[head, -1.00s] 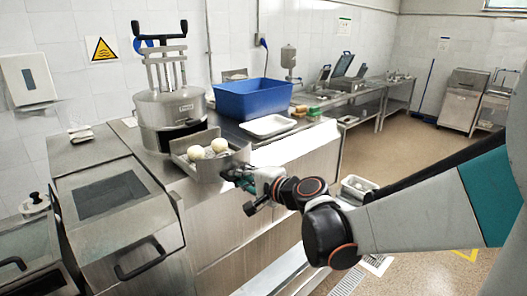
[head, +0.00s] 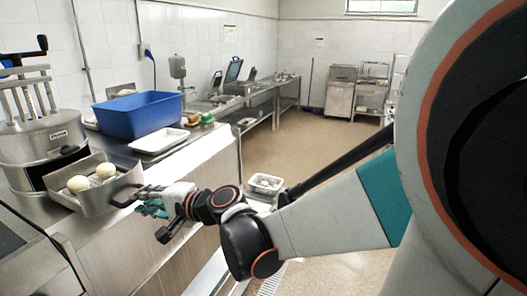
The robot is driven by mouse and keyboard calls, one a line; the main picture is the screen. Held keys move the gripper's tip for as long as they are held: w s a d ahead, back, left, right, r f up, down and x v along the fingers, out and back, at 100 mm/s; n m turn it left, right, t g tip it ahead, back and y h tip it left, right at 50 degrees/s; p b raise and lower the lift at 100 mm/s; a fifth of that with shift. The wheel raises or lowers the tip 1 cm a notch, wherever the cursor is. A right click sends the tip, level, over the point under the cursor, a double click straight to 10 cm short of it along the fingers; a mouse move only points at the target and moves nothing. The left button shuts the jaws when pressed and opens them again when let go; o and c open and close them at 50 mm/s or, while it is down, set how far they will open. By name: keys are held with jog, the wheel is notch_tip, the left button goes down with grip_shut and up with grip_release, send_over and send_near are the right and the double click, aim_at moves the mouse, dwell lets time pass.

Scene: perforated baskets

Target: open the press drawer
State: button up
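The press (head: 42,140), a grey metal cylinder with a tall lever frame on top, stands at the left of the head view, partly cut off. Its metal drawer (head: 98,200) sticks out to the front right and is open. Two pale round balls (head: 92,176) lie in it. The dark drawer handle (head: 124,197) is on the drawer's right face. My gripper (head: 147,203), with teal fingers, is just right of the handle. A small gap seems to show between them. The fingers are small and overlapping, so their opening cannot be told.
A blue tub (head: 138,118) and a white tray (head: 159,141) stand on the steel counter behind the drawer. A container with pale contents (head: 266,184) is beyond my arm. Open floor (head: 300,135) lies to the right of the counter.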

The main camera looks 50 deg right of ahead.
jog(key=shift+v, duration=1.95)
jog(key=shift+f, duration=0.1)
